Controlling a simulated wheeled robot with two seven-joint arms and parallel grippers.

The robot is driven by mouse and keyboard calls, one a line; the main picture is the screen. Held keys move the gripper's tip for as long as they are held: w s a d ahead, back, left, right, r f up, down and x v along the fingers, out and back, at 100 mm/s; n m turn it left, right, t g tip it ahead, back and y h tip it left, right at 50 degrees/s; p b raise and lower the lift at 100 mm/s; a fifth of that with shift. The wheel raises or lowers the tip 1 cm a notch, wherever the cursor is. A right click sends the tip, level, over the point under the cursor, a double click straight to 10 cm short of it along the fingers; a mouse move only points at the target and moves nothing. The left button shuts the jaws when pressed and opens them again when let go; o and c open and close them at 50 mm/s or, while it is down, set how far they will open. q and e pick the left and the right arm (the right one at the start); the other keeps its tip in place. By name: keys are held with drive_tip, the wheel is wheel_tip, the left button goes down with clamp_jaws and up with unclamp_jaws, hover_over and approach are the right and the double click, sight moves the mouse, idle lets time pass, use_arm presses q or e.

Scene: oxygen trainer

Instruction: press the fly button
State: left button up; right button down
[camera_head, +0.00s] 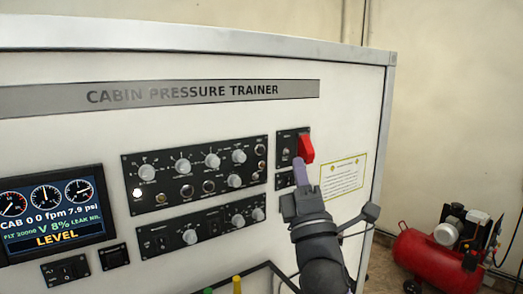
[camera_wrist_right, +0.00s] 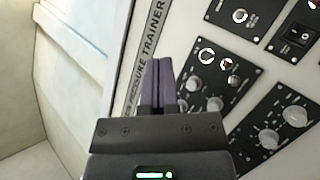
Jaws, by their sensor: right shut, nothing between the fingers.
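The trainer's white front panel (camera_head: 60,130) carries several black control plates, and no label reading "fly" is legible, so I cannot tell which control is the fly button. A small round white button glows at the left end of the upper knob plate (camera_head: 215,160). My right gripper (camera_head: 299,165) is shut and empty, its purple fingertips just below the red switch cover (camera_head: 305,149) at the panel's right. It hides part of the small plate there; contact cannot be told. In the right wrist view its closed fingers (camera_wrist_right: 158,72) point toward the panel. My left gripper is out of view.
A screen (camera_head: 50,215) reading LEVEL is at the left. A lower knob plate (camera_head: 200,228) sits under the upper one. A yellow-edged notice (camera_head: 343,177) is right of the red cover. A red compressor (camera_head: 435,255) stands on the floor at the right.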

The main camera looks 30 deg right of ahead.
sight(261, 150)
drive_tip(key=w+b, duration=0.4)
drive_tip(key=w, duration=0.5)
drive_tip(key=shift+w+a, duration=0.15)
drive_tip(key=shift+a, duration=0.1)
drive_tip(key=shift+f+b, duration=0.1)
drive_tip(key=shift+b, duration=0.2)
idle(1.3)
drive_tip(key=shift+w+b, duration=0.25)
drive_tip(key=shift+b, duration=0.1)
drive_tip(key=shift+w, duration=0.15)
